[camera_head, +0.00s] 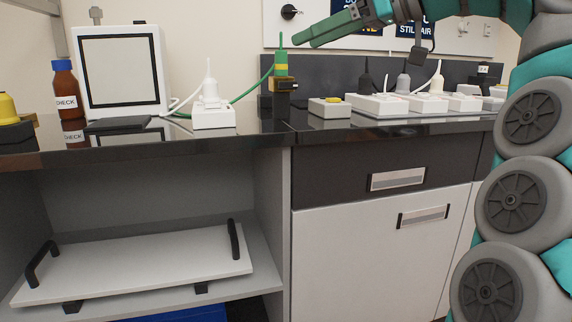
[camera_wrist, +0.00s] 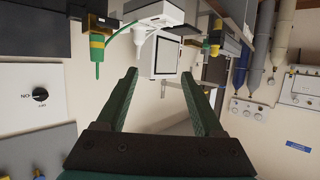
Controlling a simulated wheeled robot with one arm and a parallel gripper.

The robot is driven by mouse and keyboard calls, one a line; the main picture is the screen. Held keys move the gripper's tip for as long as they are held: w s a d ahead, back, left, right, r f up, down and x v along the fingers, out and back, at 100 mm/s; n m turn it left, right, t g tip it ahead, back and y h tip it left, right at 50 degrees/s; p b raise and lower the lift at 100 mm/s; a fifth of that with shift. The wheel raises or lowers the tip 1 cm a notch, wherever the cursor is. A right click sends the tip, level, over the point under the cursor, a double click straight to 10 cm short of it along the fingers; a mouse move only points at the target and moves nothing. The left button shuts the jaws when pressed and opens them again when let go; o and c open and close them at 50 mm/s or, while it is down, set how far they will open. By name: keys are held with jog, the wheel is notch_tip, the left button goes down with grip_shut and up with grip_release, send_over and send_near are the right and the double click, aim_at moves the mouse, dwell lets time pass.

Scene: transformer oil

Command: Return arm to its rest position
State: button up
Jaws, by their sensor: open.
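My gripper (camera_head: 305,38) is raised above the counter at the top of the head view, reaching left from my arm at the right. In the wrist view my gripper (camera_wrist: 165,80) shows its two green fingers spread apart with nothing between them. The green plug (camera_head: 281,62) with a yellow band stands upright in a dark holder on the counter, below my fingertips and apart from them. It also shows at the upper left of the wrist view (camera_wrist: 97,50).
The black counter (camera_head: 260,142) carries a white-framed screen (camera_head: 118,70), a brown CHECK bottle (camera_head: 66,90), a white plug base (camera_head: 213,115) and several white socket boxes (camera_head: 385,104). A wall panel with a black knob (camera_head: 290,12) is behind. A handled white tray (camera_head: 140,262) lies on the shelf below.

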jog(key=s+a+f+m+g+h+p, duration=0.1)
jog(key=s+f+m+g+h, duration=0.15)
jog(key=f, duration=0.65)
jog(key=s+a+f+m+g+h+p, duration=0.1)
jog(key=s+f+m+h, duration=0.2)
jog(key=f, duration=0.6)
jog(key=s+a+f+m+g+h+p, duration=0.1)
jog(key=s+f+m, duration=0.1)
jog(key=s+f, duration=0.5)
jog(key=s+d+f+m+g+h+p, duration=0.1)
jog(key=s+d+f+m+g+h, duration=0.1)
jog(key=s+d+f, duration=0.4)
jog(key=s+d+f+m+g+h+p, duration=0.1)
jog(key=s+d+f, duration=0.5)
jog(key=s+f, duration=0.7)
notch_tip(320, 180, down, 4)
jog(key=m+g+h, duration=0.1)
jog(key=h, duration=0.1)
jog(key=shift+s+d+m+h, duration=0.35)
jog(key=shift+s+d, duration=0.05)
jog(key=shift+o, duration=0.3)
